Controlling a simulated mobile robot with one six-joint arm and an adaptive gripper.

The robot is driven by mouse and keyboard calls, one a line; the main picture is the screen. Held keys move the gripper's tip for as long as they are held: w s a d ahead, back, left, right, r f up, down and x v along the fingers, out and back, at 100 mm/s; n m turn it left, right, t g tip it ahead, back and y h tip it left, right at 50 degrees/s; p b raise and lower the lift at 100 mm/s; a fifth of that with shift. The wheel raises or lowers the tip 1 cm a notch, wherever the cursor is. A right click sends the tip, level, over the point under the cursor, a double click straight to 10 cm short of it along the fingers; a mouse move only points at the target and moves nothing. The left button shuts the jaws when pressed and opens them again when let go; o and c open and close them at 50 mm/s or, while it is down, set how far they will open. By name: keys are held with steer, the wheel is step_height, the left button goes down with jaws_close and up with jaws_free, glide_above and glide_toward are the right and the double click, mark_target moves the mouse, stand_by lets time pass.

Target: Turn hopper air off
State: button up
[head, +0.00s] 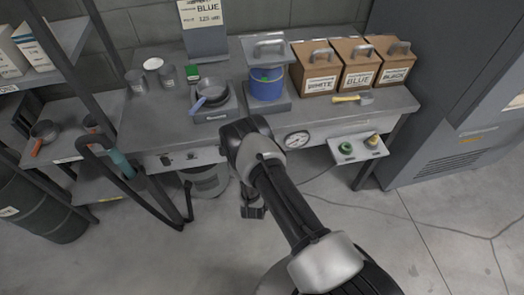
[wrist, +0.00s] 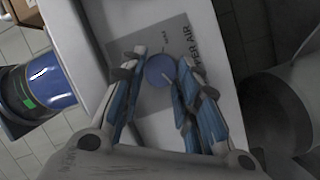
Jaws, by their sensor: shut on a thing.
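The hopper air control is a round blue knob (wrist: 159,70) on a grey plate (wrist: 150,43) with the partly hidden lettering "...PER AIR", in the wrist view. The plate is on the pale front panel of the bench. My gripper (wrist: 163,60) has its two blue-padded fingers on either side of the knob and is shut on it. A small light pointer mark shows beside the right finger. In the head view my arm hides the knob, the plate and the fingers.
The bench (head: 150,115) carries a blue bucket (head: 266,84), a pan (head: 210,92), and boxes marked white (head: 318,78), blue (head: 358,76) and black (head: 395,72). A pressure gauge (head: 297,140) and small side shelf (head: 358,148) are to the right. The floor in front is mostly clear.

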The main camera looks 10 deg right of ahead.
steer(key=shift+n, duration=0.5)
steer(key=shift+f, duration=0.1)
steer(key=o, duration=1.1)
steer(key=shift+h, duration=0.3)
steer(key=shift+s+a, duration=0.1)
steer(key=v, duration=1.1)
steer(key=shift+s+f, duration=0.1)
steer(key=shift+s, duration=0.3)
